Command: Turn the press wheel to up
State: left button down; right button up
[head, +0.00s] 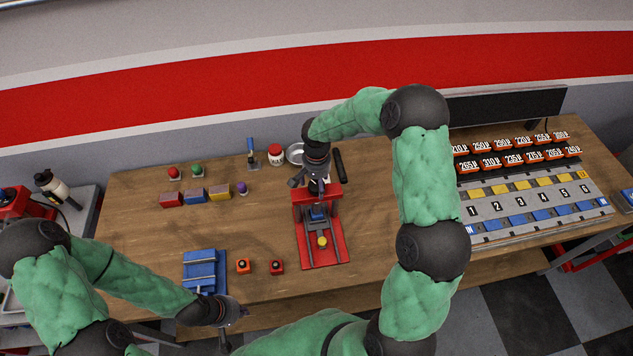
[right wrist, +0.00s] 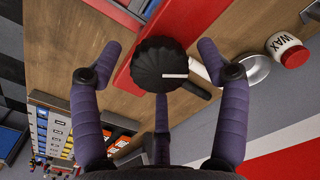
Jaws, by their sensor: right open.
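The red press (head: 322,251) stands on the wooden table near the middle, with a yellow piece (head: 322,241) at its front. Its wheel (right wrist: 157,63) is a black, ribbed knob with a white line that points right in the right wrist view. In the head view my right gripper hides most of the wheel. My right gripper (head: 314,184) is over the back of the press; in the right wrist view its open fingers (right wrist: 165,75) spread to both sides of the wheel, apart from it. My left gripper (head: 234,314) hangs by the table's front edge, away from the press; its fingers are too small to judge.
A WAX jar (right wrist: 287,48) and a metal bowl (right wrist: 254,68) stand behind the press. Coloured blocks (head: 195,195) and a blue holder (head: 200,270) lie left of it. A numbered rack (head: 530,206) fills the table's right side. Bare table lies just right of the press.

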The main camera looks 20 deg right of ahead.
jog(key=c, duration=1.1)
jog(key=shift+c, duration=0.2)
